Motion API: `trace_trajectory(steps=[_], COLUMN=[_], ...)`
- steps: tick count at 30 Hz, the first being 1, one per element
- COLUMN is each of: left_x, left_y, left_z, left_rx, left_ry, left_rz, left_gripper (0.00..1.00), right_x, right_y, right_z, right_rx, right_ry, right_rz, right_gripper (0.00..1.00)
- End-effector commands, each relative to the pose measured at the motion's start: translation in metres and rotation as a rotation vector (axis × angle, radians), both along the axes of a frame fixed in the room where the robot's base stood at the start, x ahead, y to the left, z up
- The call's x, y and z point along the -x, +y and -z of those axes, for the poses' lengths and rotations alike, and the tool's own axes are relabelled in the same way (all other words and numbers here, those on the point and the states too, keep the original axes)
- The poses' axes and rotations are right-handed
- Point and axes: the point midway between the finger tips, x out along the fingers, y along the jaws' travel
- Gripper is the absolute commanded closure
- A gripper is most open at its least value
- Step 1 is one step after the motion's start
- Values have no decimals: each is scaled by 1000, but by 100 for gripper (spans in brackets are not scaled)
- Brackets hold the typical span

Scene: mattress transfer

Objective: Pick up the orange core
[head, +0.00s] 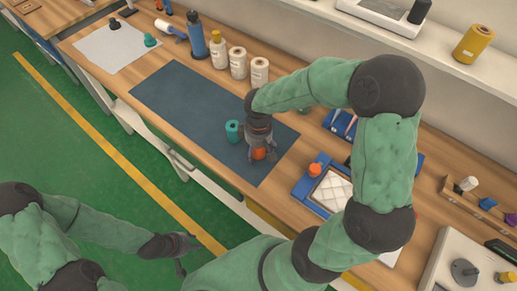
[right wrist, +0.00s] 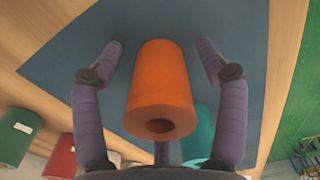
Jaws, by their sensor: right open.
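The orange core (right wrist: 161,85) is a hollow cylinder on the dark blue mat (head: 178,92). In the right wrist view it sits between the spread fingers of my right gripper (right wrist: 161,62), with a gap on both sides. In the head view the orange core (head: 259,153) shows only partly under my right gripper (head: 258,150). The right gripper is open around it. A teal core (head: 233,131) stands just to its left in the head view, and it also shows at the lower right in the right wrist view (right wrist: 197,135). My left gripper (head: 180,248) is empty over the green floor, fingers apart.
A blue-framed tray (head: 306,186) with a white quilted pad stands to the right of the mat, with a small orange piece (head: 315,170) on its edge. A blue bottle (head: 197,38) and several white spools line the back. The mat's left part is clear.

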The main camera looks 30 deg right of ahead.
Motion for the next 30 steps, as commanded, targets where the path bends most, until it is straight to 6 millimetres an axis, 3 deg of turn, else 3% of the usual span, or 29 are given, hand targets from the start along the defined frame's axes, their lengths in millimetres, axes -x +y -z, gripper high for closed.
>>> trace_trajectory(steps=[3,9,23,30], left_x=[0,0,0,0], left_y=[0,0,0,0], left_z=[-1,-1,-2,-15], left_rx=[0,0,0,0], left_ry=[0,0,0,0], left_rz=[0,0,0,0], left_gripper=[60,60,60,60], right_x=[0,0,0,-1], right_y=[0,0,0,0], right_z=[-1,-1,-4,-29], right_rx=[0,0,0,-1], right_ry=[-1,-1,-2,-4], right_rz=[0,0,0,0], right_gripper=[29,86,88,88])
